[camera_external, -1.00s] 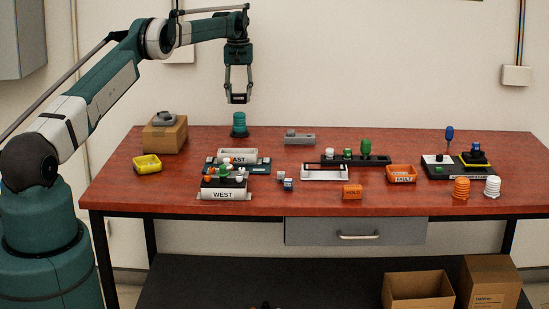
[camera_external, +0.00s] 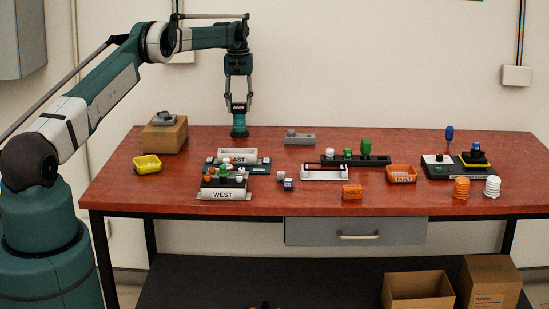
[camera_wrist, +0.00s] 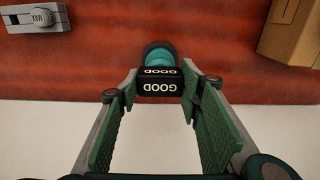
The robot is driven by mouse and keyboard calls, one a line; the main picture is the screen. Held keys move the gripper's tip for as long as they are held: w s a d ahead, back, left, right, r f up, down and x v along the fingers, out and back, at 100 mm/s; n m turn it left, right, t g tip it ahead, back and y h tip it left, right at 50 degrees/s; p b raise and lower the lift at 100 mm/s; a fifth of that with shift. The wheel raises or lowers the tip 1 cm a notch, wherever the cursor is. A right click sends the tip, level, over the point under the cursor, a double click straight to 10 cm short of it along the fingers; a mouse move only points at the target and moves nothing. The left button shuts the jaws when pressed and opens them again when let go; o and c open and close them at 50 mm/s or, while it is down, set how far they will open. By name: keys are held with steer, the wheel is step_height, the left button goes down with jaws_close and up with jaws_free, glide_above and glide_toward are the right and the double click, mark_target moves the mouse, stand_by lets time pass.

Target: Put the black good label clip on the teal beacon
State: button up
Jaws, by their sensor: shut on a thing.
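The black label clip (camera_wrist: 160,87) marked GOOD is between the fingers of my gripper (camera_external: 239,108), which is shut on it. In the wrist view my gripper (camera_wrist: 160,92) has a finger at each side of the clip. The teal beacon (camera_external: 239,129) stands upright at the back left of the table. In the external view the clip is right at the top of the beacon. In the wrist view the beacon (camera_wrist: 158,55) shows just behind the clip, partly hidden by it. I cannot tell whether the clip touches the beacon.
A cardboard box (camera_external: 165,136) with a grey part on top stands left of the beacon. A grey device (camera_external: 299,139) lies to the right. A yellow bin (camera_external: 147,164) and the label trays (camera_external: 223,196) stand nearer the front. The table around the beacon is clear.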

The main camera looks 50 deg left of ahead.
mark_target(239, 104)
steer(key=o, duration=0.8)
steer(key=shift+c, duration=0.2)
steer(key=shift+r, duration=0.15)
step_height(239, 104, up, 12)
stand_by(0.7)
steer(key=shift+r, duration=0.1)
